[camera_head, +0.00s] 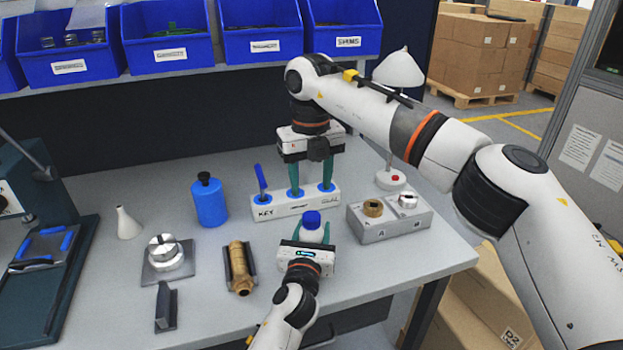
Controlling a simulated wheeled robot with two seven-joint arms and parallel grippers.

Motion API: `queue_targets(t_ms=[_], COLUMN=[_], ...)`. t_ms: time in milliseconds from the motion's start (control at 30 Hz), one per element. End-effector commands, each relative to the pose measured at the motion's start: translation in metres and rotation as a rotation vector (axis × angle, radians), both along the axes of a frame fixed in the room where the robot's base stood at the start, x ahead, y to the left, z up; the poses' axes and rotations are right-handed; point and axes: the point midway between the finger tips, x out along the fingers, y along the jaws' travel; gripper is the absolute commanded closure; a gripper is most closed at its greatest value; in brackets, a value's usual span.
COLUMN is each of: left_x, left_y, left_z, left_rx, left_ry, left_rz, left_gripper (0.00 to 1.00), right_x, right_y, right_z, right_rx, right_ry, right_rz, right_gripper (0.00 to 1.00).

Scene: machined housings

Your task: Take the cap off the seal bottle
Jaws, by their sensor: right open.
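A small white bottle with a blue cap (312,220) stands on the bench near the front middle, its lower part hidden by my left gripper. I take it for the seal bottle (312,236); no label shows. My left gripper (312,232) reaches in low from the front. Its teal fingers lie along both sides of the bottle and look closed on it. My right gripper (311,188) points down behind the bottle, over the white KEY block. Its teal fingers are apart, with nothing seen between them. The cap is on the bottle.
The KEY block (291,207) holds a blue-handled tool (261,181). A grey A/B fixture (385,228) stands right. A blue bottle with black top (210,203), white cone (128,223), round metal part (166,253) and brass part (240,269) stand left. A white lamp (390,180) stands behind.

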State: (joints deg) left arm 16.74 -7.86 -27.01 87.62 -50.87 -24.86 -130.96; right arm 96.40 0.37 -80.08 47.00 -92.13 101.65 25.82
Motion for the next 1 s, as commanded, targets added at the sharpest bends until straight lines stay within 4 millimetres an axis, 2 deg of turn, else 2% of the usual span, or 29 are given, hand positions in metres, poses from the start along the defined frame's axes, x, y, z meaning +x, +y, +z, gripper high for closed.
queue_targets(t_ms=[400,600,800,1000], left_x=[-0.0001,-0.0001,-0.0001,-0.0001], left_y=[0.0000,0.0000,0.0000,0.0000], left_z=[-0.0005,-0.0005,-0.0005,-0.0006], left_rx=[0.000,0.000,0.000,0.000], left_ry=[0.001,0.001,0.001,0.001], left_rz=[0.000,0.000,0.000,0.000], left_gripper=[1.00,1.00,1.00,1.00], right_x=[0.0002,0.0001,0.0005,0.0003], right_y=[-0.0002,-0.0006,-0.0009,-0.0010], right_z=[0.0004,0.0002,0.0001,-0.0095], right_rx=[0.000,0.000,0.000,-0.002], right_ry=[-0.002,-0.001,-0.002,0.000], right_rz=[-0.946,-1.340,-1.568,-1.629], right_gripper=[0.49,0.49,0.49,0.49])
